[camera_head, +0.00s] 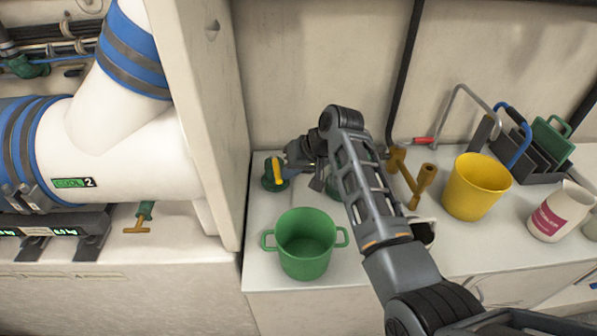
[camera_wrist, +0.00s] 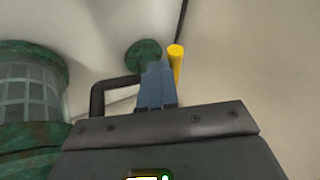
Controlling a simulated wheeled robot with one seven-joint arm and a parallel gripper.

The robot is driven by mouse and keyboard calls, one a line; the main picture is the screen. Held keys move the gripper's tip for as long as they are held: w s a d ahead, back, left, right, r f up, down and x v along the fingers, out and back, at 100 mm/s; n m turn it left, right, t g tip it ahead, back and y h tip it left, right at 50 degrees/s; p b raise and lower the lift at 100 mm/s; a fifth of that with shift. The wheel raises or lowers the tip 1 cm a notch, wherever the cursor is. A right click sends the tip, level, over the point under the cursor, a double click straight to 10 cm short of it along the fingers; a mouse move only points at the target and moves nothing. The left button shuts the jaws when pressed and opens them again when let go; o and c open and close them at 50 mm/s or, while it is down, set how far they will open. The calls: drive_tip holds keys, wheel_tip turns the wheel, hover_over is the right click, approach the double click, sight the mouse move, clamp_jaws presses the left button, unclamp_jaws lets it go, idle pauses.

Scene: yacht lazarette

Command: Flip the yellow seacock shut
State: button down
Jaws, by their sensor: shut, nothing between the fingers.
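The yellow seacock shows as a yellow lever (camera_head: 277,169) on a green body (camera_head: 269,184), at the back left of the white counter. In the wrist view its yellow lever (camera_wrist: 176,62) stands just right of my fingertips, and a round green part (camera_wrist: 143,54) lies behind them. My gripper (camera_head: 288,167) is shut and empty, right beside the lever in the head view. In the wrist view its closed blue-grey fingers (camera_wrist: 157,84) come very close to the lever. I cannot tell whether they touch it.
A green pot (camera_head: 305,245) stands in front of the seacock. A green strainer (camera_wrist: 30,90) is left in the wrist view. Brass fittings (camera_head: 412,178), a yellow bucket (camera_head: 477,187) and a white jug (camera_head: 560,212) stand to the right. A cabinet panel (camera_head: 205,110) closes the left side.

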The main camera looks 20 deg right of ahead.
drive_tip(key=shift+a+p, duration=0.35)
drive_tip(key=shift+a, duration=0.5)
drive_tip(key=shift+s+r, duration=0.1)
drive_tip(key=shift+r, duration=0.05)
